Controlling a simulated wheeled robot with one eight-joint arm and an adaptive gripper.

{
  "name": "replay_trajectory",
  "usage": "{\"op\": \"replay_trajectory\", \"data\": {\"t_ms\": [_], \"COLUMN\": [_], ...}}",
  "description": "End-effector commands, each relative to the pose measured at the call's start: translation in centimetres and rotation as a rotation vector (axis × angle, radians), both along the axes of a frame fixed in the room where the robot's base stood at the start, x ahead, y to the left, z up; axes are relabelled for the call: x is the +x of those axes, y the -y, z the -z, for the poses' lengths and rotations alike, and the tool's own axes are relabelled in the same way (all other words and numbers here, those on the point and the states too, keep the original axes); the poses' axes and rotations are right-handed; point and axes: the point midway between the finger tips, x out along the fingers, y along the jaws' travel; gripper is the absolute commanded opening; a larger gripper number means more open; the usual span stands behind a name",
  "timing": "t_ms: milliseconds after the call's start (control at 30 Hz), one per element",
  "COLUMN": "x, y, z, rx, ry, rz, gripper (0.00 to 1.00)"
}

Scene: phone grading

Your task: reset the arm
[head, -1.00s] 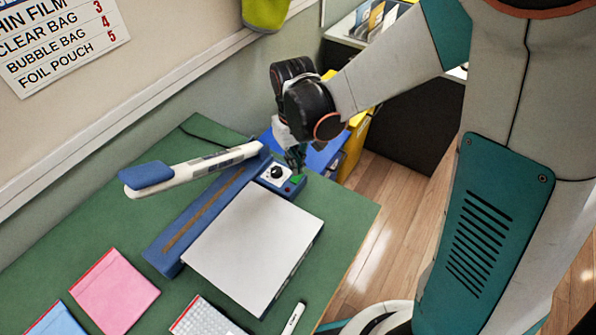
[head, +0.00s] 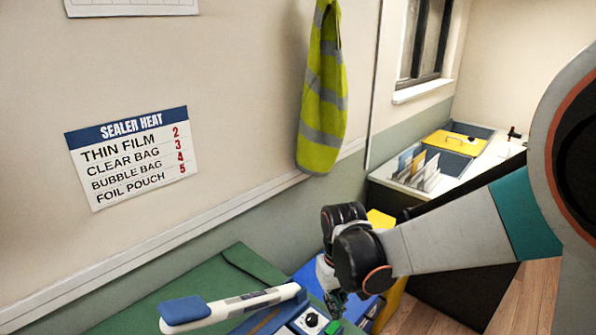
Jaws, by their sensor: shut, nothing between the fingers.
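My arm reaches in from the right of the head view. My gripper (head: 335,299) hangs at its end, pointing down beside the sealer's control knob (head: 311,320). The fingers are small and partly hidden by the wrist, and they appear shut with nothing held. The blue heat sealer (head: 270,322) sits on the green table, with its white arm and blue handle (head: 186,308) raised.
A sealer heat chart (head: 132,158) and a hi-vis vest (head: 323,95) hang on the wall. The green table (head: 205,275) fills the lower left. Behind my arm are blue and yellow bins and a white counter (head: 480,165) with a yellow-lidded box (head: 455,143).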

Motion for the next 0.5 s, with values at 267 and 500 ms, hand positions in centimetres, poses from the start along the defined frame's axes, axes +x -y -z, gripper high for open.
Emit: {"op": "replay_trajectory", "data": {"t_ms": [267,500], "x": [-1.9,-4.1], "y": [2.3,4.2], "z": [-4.4,-7.7], "rx": [0.021,0.039], "ry": [0.108,0.216], "rz": [0.049,0.095], "gripper": [0.00,0.00]}}
